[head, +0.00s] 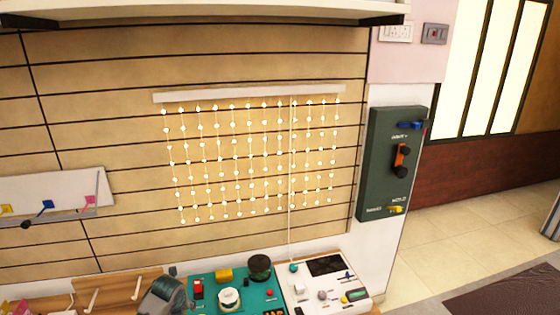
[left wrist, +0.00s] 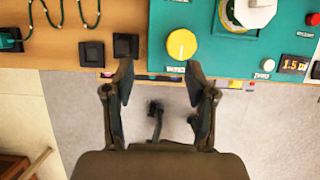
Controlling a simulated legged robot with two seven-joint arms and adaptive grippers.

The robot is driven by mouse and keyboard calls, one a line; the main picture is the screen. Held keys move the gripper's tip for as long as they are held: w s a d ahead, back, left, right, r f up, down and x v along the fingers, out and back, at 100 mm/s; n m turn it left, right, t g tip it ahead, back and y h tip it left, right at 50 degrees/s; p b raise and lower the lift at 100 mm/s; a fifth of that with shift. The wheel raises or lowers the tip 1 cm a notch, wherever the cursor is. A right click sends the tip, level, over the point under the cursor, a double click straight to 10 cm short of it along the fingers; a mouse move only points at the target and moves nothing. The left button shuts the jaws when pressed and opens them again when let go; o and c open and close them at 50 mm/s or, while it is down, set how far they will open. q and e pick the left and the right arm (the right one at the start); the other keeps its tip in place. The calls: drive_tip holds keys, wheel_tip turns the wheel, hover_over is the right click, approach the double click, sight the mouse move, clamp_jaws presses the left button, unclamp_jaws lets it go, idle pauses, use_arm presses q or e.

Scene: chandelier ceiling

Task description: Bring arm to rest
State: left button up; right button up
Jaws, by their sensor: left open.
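My left gripper (head: 165,297) shows at the bottom of the head view as a dark grey shape, left of the teal control panel (head: 246,303). In the left wrist view its two dark fingers (left wrist: 160,82) are spread apart with nothing between them. The fingertips appear near the wooden table edge (left wrist: 70,57), just below a yellow knob (left wrist: 182,44). Whether they touch the table cannot be told. My right gripper is in neither view.
A white console (head: 310,293) stands right of the teal panel. A dark green switch box (head: 385,185) and a grid of small lights (head: 250,160) are on the wall. A shelf (head: 200,10) juts out above. Open floor (head: 440,240) lies to the right.

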use_arm(q)
drive_tip(key=s+d+f+n+g+h, duration=0.1)
drive_tip(key=s+d+f+n, duration=0.5)
drive_tip(key=s+d+f, duration=0.3)
drive_tip(key=s+d+f+n+h, duration=0.1)
drive_tip(key=s+d+f+n, duration=0.5)
drive_tip(key=s+f, duration=0.45)
drive_tip(key=s+a+r+n, duration=0.1)
drive_tip(key=s+a+n, duration=0.1)
drive_tip(key=s+n, duration=0.9)
drive_tip(key=s+a+r+n, duration=0.25)
drive_tip(key=s+n, duration=0.55)
drive_tip(key=s, duration=0.8)
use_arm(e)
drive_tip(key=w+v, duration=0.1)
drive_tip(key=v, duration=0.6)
use_arm(q)
wheel_tip(320, 180, down, 23)
drive_tip(key=s+g+p, duration=0.1)
drive_tip(key=s+p, duration=0.2)
drive_tip(key=p, duration=0.3)
drive_tip(key=shift+f+m+g+y, duration=0.2)
drive_tip(key=shift+m+g+y, duration=0.1)
drive_tip(key=shift+y, duration=0.1)
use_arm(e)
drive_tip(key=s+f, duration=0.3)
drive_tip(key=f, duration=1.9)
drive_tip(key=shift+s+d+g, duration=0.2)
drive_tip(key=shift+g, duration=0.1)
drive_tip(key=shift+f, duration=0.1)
